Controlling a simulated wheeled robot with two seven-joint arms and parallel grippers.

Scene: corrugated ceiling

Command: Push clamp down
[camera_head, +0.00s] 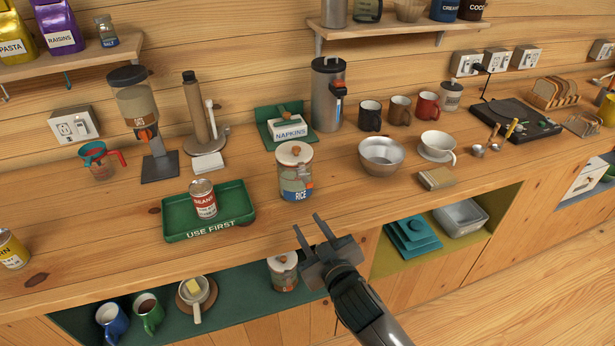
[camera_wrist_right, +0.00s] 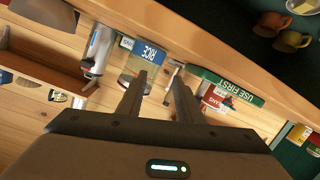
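The clamp is not clear to me in either view. A glass jar labelled RICE (camera_head: 296,178) with a pale lid stands upright on the counter; I cannot make out a clamp on it. In the right wrist view the jar (camera_wrist_right: 152,54) appears upside down, partly behind one finger. A thin pale rod-like piece (camera_wrist_right: 173,82) shows beside it, between the fingers; I cannot tell what it belongs to. My right gripper (camera_head: 309,235) is open and empty, in front of the counter edge, below and apart from the jar. My left gripper is not in view.
A green USE FIRST tray (camera_head: 238,228) holding a can (camera_head: 203,199) lies left of the jar. A metal bowl (camera_head: 381,157) and a small tan block (camera_head: 437,178) are to its right. Another jar (camera_head: 284,272) stands on the lower shelf beside my right gripper.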

